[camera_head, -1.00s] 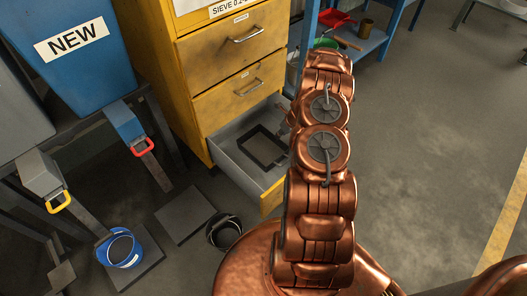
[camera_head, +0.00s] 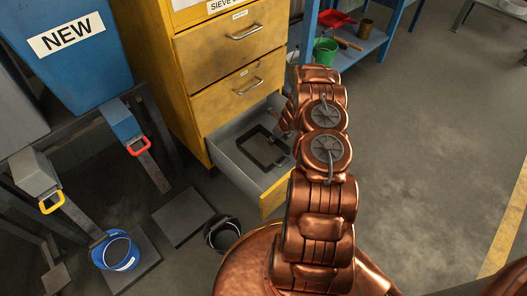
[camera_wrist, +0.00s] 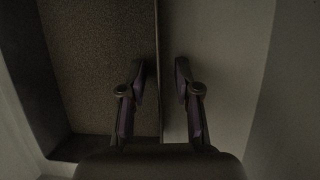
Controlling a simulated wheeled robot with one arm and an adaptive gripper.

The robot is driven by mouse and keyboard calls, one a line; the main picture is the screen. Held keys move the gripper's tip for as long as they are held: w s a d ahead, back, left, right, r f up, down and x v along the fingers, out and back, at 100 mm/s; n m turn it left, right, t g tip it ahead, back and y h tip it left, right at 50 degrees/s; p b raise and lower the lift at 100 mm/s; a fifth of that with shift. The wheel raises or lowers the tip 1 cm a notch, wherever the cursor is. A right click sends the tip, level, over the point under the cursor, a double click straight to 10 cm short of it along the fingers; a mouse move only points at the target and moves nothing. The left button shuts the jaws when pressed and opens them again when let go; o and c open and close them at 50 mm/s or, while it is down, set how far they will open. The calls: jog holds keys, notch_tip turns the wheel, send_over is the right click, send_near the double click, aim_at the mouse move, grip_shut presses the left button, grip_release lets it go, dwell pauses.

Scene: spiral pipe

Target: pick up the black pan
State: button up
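The black pan (camera_head: 247,153) is a shallow square thing lying in the open bottom drawer (camera_head: 232,172) of the yellow cabinet. In the wrist view the pan (camera_wrist: 100,75) fills the left side, with its thin side wall running upright in the picture between my fingers. My gripper (camera_wrist: 160,82) is open, one finger on each side of that wall. I see a gap between the fingers and no clear grip on the wall. In the head view my gripper (camera_head: 281,131) is at the pan's right far side, mostly hidden by my arm.
The drawer's bare floor (camera_wrist: 215,80) lies right of the pan, with drawer walls close around. A black bucket (camera_head: 221,233) and a blue bucket (camera_head: 117,251) stand on the left floor. A shelf with a green bucket (camera_head: 325,50) is behind. The right floor is clear.

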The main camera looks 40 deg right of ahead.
jog(key=shift+c, duration=0.3)
grip_shut()
dwell(0.3)
